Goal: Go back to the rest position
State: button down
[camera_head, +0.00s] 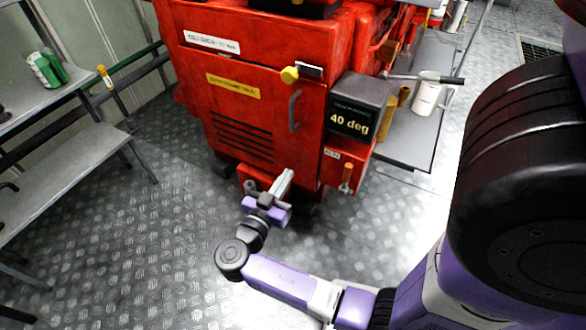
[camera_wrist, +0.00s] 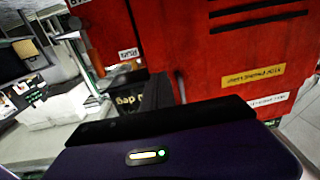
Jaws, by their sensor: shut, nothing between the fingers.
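My gripper (camera_head: 284,182) is at the end of my purple and grey arm, low in front of the red machine (camera_head: 240,110) in the head view. The gripper is shut and empty. It is near the lower front of the machine; I cannot tell whether it touches it. In the wrist view, the purple gripper body with a small lit indicator fills the bottom, and the red machine (camera_wrist: 235,60) stands beyond it, appearing upside down. The fingertips are not clear in that view.
A display box (camera_head: 352,122) reading "40 deg" juts from the machine's right side. A grey shelf (camera_head: 420,150) holds a white canister (camera_head: 426,95). At left, a grey bench (camera_head: 60,165) and a green can (camera_head: 45,70) stand. The patterned metal floor (camera_head: 130,250) at left is clear.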

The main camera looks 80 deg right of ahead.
jog(key=shift+w+a, duration=0.15)
jog(key=shift+a, duration=0.45)
